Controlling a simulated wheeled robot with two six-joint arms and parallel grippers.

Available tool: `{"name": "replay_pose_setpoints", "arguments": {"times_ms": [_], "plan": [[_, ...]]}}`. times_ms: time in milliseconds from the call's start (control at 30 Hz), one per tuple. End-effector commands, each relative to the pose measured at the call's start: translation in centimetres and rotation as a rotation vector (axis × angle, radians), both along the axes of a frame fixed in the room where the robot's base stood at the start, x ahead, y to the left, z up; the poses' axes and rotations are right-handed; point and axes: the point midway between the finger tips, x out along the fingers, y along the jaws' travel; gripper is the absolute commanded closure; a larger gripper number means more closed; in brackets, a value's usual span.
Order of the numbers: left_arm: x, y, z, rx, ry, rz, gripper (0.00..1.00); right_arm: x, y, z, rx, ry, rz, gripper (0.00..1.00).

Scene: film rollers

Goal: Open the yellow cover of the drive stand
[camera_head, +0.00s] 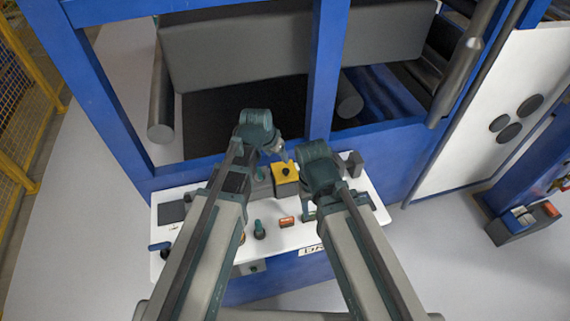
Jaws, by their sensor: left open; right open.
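The yellow cover (285,169) sits on a small grey box on the white control panel, with a dark round spot on its top. It looks closed. My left gripper (277,152) is open and empty just behind and to the left of the cover, close to it; I cannot tell if it touches. My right gripper (318,170) is just right of the cover, and its jaws are mostly hidden behind its own wrist. My two forearms hide parts of the panel on both sides.
The white control panel (285,237) also carries a dark green-topped lever (259,229), a red-orange switch (287,221) and a blue-handled part (159,246). Blue frame posts (326,70) and a large grey roller (290,45) stand behind. A yellow fence (20,110) is at left.

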Motion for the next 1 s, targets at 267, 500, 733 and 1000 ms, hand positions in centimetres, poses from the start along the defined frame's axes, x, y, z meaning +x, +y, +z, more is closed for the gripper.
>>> {"name": "replay_pose_setpoints", "arguments": {"times_ms": [267, 500, 733, 1000], "plan": [[0.4, -0.2, -1.1, 0.0, 0.0, 0.0, 0.36, 0.0, 0.0, -1.1, 0.0, 0.0, 0.001, 0.5], [1.3, -0.6, -3.8, 0.0, 0.0, 0.0, 0.36, 0.0, 0.0, -3.8, -0.001, 0.0, 0.004, 0.5], [2.5, -1.2, -7.1, 0.0, 0.0, 0.0, 0.36, 0.0, 0.0, -7.1, -0.001, 0.0, 0.003, 0.5], [3.9, -1.9, -10.8, 0.0, 0.0, 0.0, 0.36, 0.0, 0.0, -10.8, -0.001, 0.0, 0.002, 0.5]]}}
